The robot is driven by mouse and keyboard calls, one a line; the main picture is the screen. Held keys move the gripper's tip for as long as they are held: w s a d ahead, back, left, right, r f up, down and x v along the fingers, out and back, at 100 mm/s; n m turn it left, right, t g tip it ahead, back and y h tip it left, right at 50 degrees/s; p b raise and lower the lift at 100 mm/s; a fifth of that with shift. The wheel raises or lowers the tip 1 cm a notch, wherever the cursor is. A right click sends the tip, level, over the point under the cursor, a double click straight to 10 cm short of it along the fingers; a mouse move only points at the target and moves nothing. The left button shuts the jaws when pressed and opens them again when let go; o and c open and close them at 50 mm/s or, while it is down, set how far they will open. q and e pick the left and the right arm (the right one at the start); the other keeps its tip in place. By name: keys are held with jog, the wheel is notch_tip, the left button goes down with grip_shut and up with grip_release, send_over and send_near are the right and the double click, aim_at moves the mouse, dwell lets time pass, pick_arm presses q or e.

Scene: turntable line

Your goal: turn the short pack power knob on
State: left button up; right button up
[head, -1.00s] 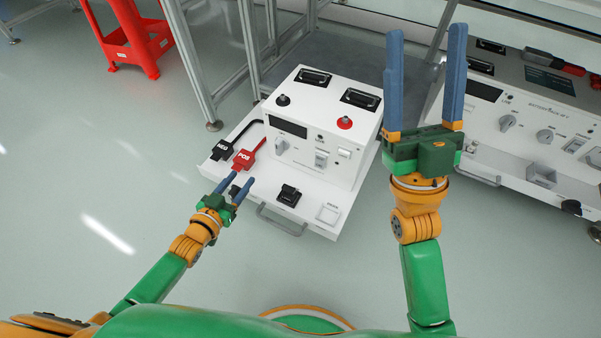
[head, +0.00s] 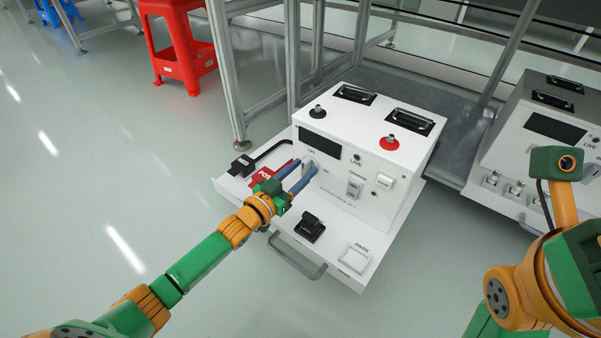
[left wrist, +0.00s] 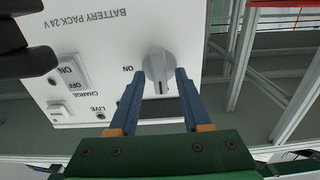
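The short pack (head: 350,150) is a white box on a white tray, with a dark display and a pale power knob (head: 308,164) low on its front. In the left wrist view, upside down, the knob (left wrist: 158,66) carries a dark mark at its lower end; an ON label stands left of it. The mark does not point at that label. My left gripper (head: 303,170) is at the knob, its two blue fingers (left wrist: 160,76) on either side of it, with narrow gaps seeming to show. My right arm is at the right edge; its fingers are out of view.
Black NEG (head: 242,165) and red POS (head: 264,176) plugs lie left of the pack. A black connector (head: 310,228) and PARK pad (head: 355,258) are on the tray front. A taller pack (head: 545,125) stands right. Metal frame posts rise behind.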

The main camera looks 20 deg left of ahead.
pick_arm(q)
grip_shut()
